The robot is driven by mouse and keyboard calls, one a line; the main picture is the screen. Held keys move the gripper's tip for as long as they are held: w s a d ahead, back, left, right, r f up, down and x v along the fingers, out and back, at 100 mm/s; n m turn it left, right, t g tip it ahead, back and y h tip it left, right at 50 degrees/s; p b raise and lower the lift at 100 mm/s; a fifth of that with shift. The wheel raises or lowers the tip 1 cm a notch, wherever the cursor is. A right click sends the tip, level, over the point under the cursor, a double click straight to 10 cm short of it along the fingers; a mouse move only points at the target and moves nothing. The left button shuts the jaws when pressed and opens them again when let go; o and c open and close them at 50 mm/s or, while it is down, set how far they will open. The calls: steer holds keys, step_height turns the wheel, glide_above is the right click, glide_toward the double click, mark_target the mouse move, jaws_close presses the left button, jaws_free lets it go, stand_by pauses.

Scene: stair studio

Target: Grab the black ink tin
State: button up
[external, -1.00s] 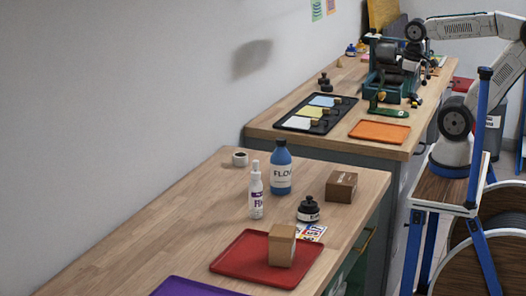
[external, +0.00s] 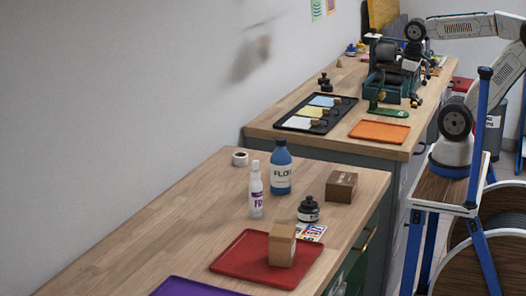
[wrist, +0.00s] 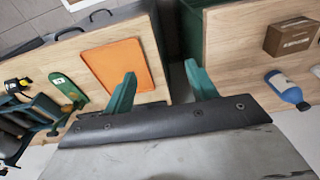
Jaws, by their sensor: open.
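A small black round container with a dark cap and a pale label (external: 308,209) stands on the near bench in the external view, beside a patterned card. It looks like the black ink tin, but I cannot read its label. It does not show clearly in the wrist view. My gripper (wrist: 160,72) has two teal fingers spread apart with nothing between them. It is over the gap between the two benches in the wrist view, apart from the container. In the external view the gripper is hard to make out against the green press.
Near the container are a blue bottle (external: 281,170), a white bottle (external: 256,192), a cardboard box (external: 341,186) and a red tray (external: 235,262) bearing another box. The far bench has an orange tray (external: 380,132) and green press (external: 385,88). The near bench's left side is clear.

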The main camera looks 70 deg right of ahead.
steer(key=shift+o, duration=1.2)
